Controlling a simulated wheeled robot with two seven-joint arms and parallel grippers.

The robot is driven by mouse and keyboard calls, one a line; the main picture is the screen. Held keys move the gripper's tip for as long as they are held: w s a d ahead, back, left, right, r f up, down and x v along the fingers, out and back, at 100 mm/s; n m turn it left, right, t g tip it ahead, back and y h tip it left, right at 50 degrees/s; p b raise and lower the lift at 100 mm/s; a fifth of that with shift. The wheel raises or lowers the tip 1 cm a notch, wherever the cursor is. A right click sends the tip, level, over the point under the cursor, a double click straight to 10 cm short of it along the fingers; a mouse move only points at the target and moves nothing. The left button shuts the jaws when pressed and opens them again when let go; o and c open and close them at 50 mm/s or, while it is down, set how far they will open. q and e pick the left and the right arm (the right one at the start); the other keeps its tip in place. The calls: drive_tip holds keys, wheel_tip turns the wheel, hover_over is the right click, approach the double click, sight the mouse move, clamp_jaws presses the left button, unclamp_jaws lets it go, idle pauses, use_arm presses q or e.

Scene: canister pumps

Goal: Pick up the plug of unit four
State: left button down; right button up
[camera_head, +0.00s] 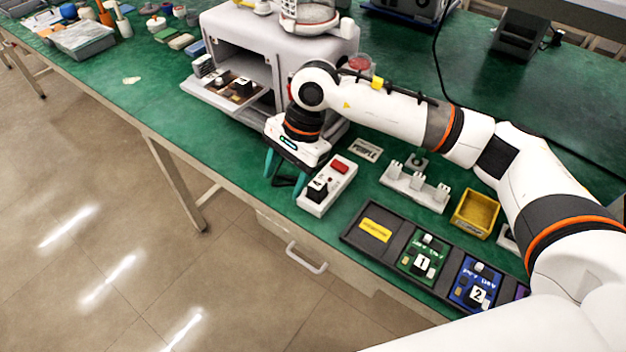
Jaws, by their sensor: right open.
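My right gripper (284,174) points down near the front edge of the green bench, its teal fingers apart and nothing seen between them. Just right of it is a white power strip (338,172) with a red switch (339,167). A black plug (317,189) with a white label sits at the strip's near end, beside the right finger. The label is too small to read, so I cannot tell whether it is unit four's. Another black block with a white label (243,87) sits on a brown board in the open bay of the grey machine (281,51). My left gripper is not in view.
A dark tray (353,238) holds a green unit marked 1 (423,258) and a blue unit marked 2 (475,288). Bench left of the machine is partly clear.

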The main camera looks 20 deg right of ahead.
drive_tip(key=w+d+r+h, duration=0.1)
drive_tip(key=w+d+h, duration=0.3)
drive_tip(key=d, duration=0.4)
drive_tip(key=p, duration=0.2)
hover_over(317, 184)
drive_tip(key=shift+t, duration=0.4)
wheel_tip(317, 184, down, 5)
drive_tip(key=shift+d+f, duration=0.1)
drive_tip(key=shift+d, duration=0.05)
wheel_tip(317, 184, down, 6)
drive_tip(key=shift+r+p, duration=0.25)
drive_tip(key=shift+p, duration=0.4)
drive_tip(key=shift+f, duration=0.35)
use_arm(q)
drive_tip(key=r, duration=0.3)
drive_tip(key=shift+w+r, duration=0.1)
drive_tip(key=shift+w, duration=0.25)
use_arm(e)
drive_tip(key=shift+c, duration=0.4)
drive_tip(key=c, duration=1)
